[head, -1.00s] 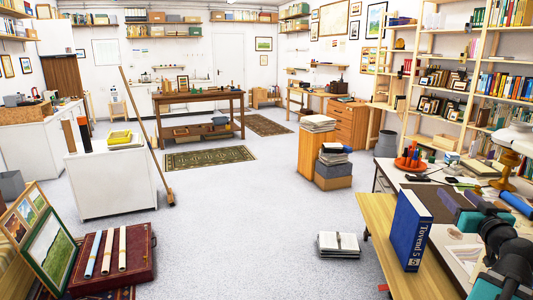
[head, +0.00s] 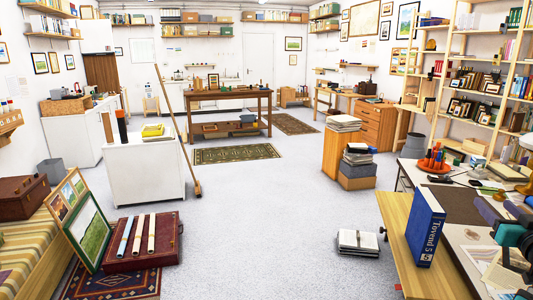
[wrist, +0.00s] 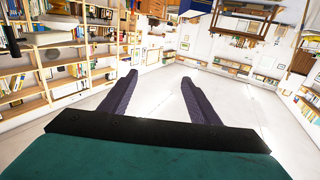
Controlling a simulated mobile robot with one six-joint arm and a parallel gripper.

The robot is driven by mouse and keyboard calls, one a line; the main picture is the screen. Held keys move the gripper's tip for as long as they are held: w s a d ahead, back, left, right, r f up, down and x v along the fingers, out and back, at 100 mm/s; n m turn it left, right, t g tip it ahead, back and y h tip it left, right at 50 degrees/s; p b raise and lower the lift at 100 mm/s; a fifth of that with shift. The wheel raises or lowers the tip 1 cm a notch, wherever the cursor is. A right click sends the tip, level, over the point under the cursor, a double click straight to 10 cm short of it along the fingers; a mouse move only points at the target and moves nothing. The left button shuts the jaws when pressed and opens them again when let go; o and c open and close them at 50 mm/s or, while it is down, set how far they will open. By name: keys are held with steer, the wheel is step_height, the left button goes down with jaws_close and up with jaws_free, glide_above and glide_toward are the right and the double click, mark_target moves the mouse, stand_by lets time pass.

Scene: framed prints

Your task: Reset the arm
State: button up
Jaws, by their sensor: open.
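My gripper (wrist: 157,80) is open in the wrist view. In the head view, teal and dark parts of my arm show at the lower right edge, over the right-hand table.
A blue book (head: 425,227) stands upright on a wooden bench (head: 404,236) close to my arm. The table (head: 455,213) beside it carries papers and tools. A red case (head: 146,251) lies at lower left. The middle floor (head: 262,205) is clear.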

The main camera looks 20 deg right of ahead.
steer(key=w+a+f+n+y+p, duration=0.15)
steer(key=w+a+f+y, duration=0.25)
steer(key=w+a+f, duration=0.6)
steer(key=w+a+f+n+y, duration=0.2)
steer(key=w+a+f+y, duration=0.2)
steer(key=w+a+f, duration=0.55)
steer(key=w+a+f+n+g+y+p, duration=0.1)
steer(key=w+a+f+n+g+y, duration=0.2)
steer(key=a+f, duration=0.75)
steer(key=w+a+f+g+y, duration=0.2)
steer(key=w+a+f, duration=0.45)
steer(key=a, duration=0.75)
steer(key=s+a+f+n+g+y+p, duration=0.1)
steer(key=s+a+f+g, duration=0.4)
steer(key=s+a+f, duration=0.55)
steer(key=s+a+f+n+g+y+p, duration=0.15)
steer(key=s+a+f+g, duration=0.25)
steer(key=s+a+f, duration=0.65)
steer(key=s+a+f+g+h, duration=0.3)
steer(key=s+a+f+g, duration=0.1)
steer(key=s+f, duration=0.5)
steer(key=s+d+f+m+g+h, duration=0.1)
steer(key=s+d+m+g+h, duration=0.2)
steer(key=s+d, duration=0.4)
steer(key=shift+s+d+f+h+b, duration=0.15)
steer(key=shift+s+d+h+b, duration=0.2)
steer(key=shift+s, duration=0.6)
